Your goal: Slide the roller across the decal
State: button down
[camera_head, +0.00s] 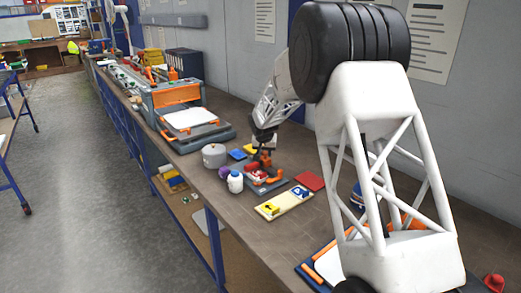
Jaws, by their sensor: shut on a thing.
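My gripper (264,150) is at the middle of the bench, pointing down, small in the picture. It appears shut on the roller (265,160), an orange and dark tool, above a dark tray (264,190). The tool's lower end is partly hidden among red and orange items, so I cannot tell whether it touches the tray. A pale board (295,204) lies in front and to the right. It bears a blue decal (300,191) with a white mark at its right end and a yellow patch (271,208) with a black mark at its left end. The roller is apart from the board.
A white bottle (235,182), a purple item (224,173) and a grey pot (214,155) stand left of the tray. A red block (309,181) lies right of it. A large orange-grey machine (180,110) stands farther back. The bench front beside the board is clear.

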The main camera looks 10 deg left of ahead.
jog(key=shift+s+d, duration=2)
jog(key=c, duration=0.8)
grip_release()
jog(key=shift+d, duration=0.1)
jog(key=shift+v, duration=3.9)
jog(key=shift+s, duration=0.1)
